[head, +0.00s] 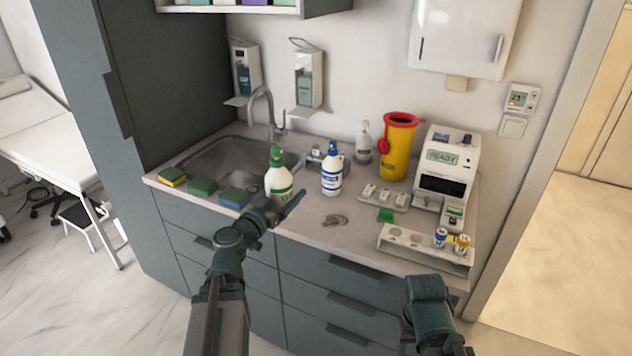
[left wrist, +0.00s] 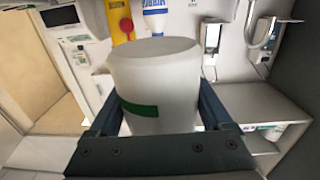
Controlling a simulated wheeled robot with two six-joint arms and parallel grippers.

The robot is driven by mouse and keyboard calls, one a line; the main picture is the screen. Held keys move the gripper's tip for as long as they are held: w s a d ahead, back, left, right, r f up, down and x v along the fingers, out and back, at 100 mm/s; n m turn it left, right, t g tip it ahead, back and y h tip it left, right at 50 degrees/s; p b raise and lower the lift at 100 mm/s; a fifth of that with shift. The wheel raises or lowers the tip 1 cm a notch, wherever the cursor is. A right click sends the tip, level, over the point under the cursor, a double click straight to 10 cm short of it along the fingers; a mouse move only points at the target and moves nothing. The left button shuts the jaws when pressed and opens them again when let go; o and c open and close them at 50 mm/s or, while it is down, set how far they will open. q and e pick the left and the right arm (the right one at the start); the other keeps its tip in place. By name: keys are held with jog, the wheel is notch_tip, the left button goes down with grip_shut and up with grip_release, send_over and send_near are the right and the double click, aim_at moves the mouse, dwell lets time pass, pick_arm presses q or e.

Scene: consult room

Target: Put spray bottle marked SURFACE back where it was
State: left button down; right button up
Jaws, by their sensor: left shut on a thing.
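A white spray bottle with a green top and green label (head: 278,182) is upright in my left gripper (head: 283,200). In the left wrist view its white body (left wrist: 155,78) fills the space between the two fingers, with a green label band in front. It appears held around the lower body, near the counter's front edge. A second white spray bottle with a blue top and blue label (head: 331,172) stands on the counter to its right. I cannot read the word SURFACE on either bottle. My right arm shows at the lower right; its fingers cannot be made out.
Several sponges (head: 202,187) line the counter's front left edge by the sink (head: 225,150). A yellow sharps bin (head: 396,155), a small pump bottle (head: 363,145), an analyser (head: 445,165) and a tube rack (head: 425,250) stand right. Bare counter lies around a small ring-like mark (head: 335,220).

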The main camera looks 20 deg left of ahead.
notch_tip(320, 180, down, 7)
jog(key=b, duration=0.5)
jog(key=shift+r+b, duration=0.15)
jog(key=shift+b, duration=0.2)
